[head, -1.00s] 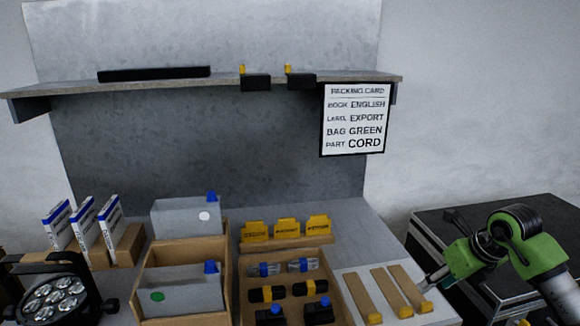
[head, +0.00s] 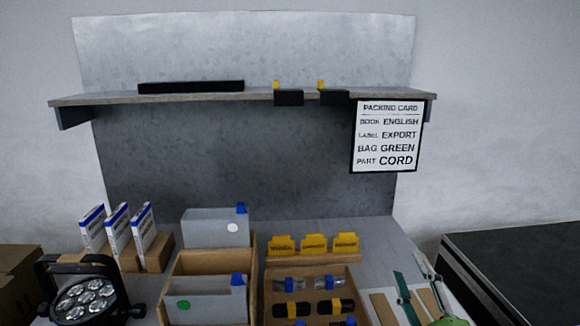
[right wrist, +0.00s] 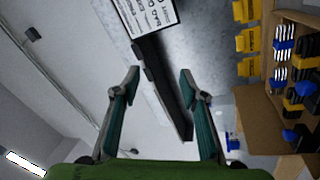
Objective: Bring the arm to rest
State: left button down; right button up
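My right gripper (head: 409,266) is at the lower right of the head view, in front of the wooden strips at the bench's right end. Its two teal fingers are spread apart with nothing between them. In the right wrist view the open fingers (right wrist: 158,74) frame the grey back panel and shelf, with a clear gap. My left gripper is in neither view.
The bench holds a wooden parts tray (head: 364,300), a bin with grey bags (head: 212,283), white boxes (head: 118,228) and a par can (head: 88,298). A shelf (head: 250,97) and packing card (head: 387,135) are above. A black case (head: 520,262) stands right.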

jog(key=s+d+f+m+g+h, duration=0.2)
jog(key=s+f+m+g, duration=0.3)
jog(key=f, duration=0.5)
jog(key=s+d+f+m+g+h, duration=0.25)
jog(key=s+f+m+g, duration=0.2)
jog(key=f, duration=0.55)
jog(key=s+a+f+m+g+y, duration=0.1)
jog(key=s+a+f+g, duration=0.25)
jog(key=s, duration=0.35)
jog(key=s+a+f+g+y, duration=0.1)
jog(key=s+a+f+g, duration=0.1)
jog(key=s+f, duration=0.3)
jog(key=s+a+f+m+g+y, duration=0.1)
jog(key=s+a+f+g+y, duration=0.15)
jog(key=s, duration=0.55)
notch_tip(320, 180, down, 25)
jog(key=s+g+h, duration=0.1)
jog(key=s+d+f+g, duration=0.1)
jog(key=s+d+f, duration=0.2)
jog(key=s+f, duration=1.4)
jog(key=shift+s+f, duration=0.15)
jog(key=shift+s, duration=0.2)
